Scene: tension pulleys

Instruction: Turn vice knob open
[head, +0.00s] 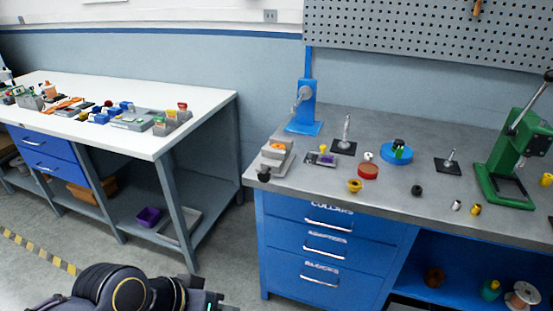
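A small grey vice (277,156) stands at the left front corner of the grey workbench, with an orange piece (277,147) at its jaws. Its black knob (263,173) is at the front, by the bench edge. I cannot tell how far the jaws are apart. My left arm comes in at the bottom left, and its dark end, apparently the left gripper (212,301), is cut by the bottom edge. It is well below and left of the vice, apart from the knob. Its fingers cannot be made out. My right gripper is not in view.
A blue stand (304,112), purple-topped fixture (325,157), red disc (368,171), yellow collar (354,185), blue disc (396,153) and green press (508,160) are on the workbench (440,125). A white table (105,85) with parts stands left. Floor between them is open.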

